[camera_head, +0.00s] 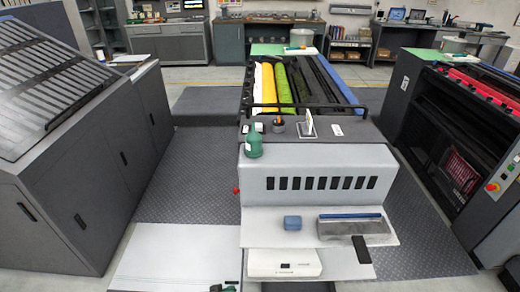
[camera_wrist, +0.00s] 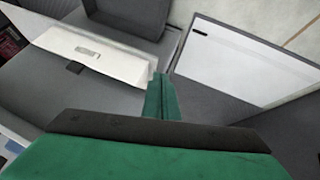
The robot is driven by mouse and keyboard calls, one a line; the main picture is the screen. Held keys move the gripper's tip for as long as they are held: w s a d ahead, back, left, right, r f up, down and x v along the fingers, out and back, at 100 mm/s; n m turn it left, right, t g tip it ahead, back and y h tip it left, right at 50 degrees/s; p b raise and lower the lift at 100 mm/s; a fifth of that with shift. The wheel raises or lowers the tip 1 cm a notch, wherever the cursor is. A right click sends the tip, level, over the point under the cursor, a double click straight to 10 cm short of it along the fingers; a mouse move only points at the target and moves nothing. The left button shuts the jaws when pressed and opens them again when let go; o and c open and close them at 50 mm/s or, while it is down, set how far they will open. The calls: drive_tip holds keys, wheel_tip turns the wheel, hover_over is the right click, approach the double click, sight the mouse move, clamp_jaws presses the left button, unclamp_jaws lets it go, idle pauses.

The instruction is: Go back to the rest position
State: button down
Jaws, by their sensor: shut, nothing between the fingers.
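My gripper (camera_wrist: 159,92) shows in the wrist view as green fingers closed together, with nothing between them. In the head view only a small part of my gripper (camera_head: 224,288) shows at the bottom edge, in front of the ink unit (camera_head: 310,160) and left of its white lower box (camera_head: 284,263). The gripper appears apart from the unit. Most of my arm is out of the head view.
A green bottle (camera_head: 253,142) stands on the unit's top left. Grey machines flank left (camera_head: 70,170) and right (camera_head: 420,140). Patterned floor (camera_head: 200,190) lies clear between.

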drive_tip(key=s+d+r+t+y, duration=0.15)
drive_tip(key=s+d, duration=0.25)
drive_tip(key=s, duration=0.5)
drive_tip(key=s+d+t+y, duration=0.2)
drive_tip(key=s+d, duration=0.2)
drive_tip(key=s, duration=0.6)
drive_tip(key=s+d+r+t, duration=0.1)
drive_tip(key=s+r, duration=0.4)
drive_tip(key=r, duration=0.2)
drive_tip(key=s+d+r+t, duration=0.1)
drive_tip(key=s+r, duration=0.3)
drive_tip(key=r, duration=0.4)
drive_tip(key=s+d+r+m+t, duration=0.1)
drive_tip(key=s+r+t, duration=0.2)
drive_tip(key=s+r, duration=0.2)
wheel_tip(320, 180, up, 3)
drive_tip(key=shift+s+d+r+h, duration=0.1)
drive_tip(key=shift+s+d+h, duration=0.2)
drive_tip(key=shift+h, duration=0.15)
drive_tip(key=shift+w, duration=0.1)
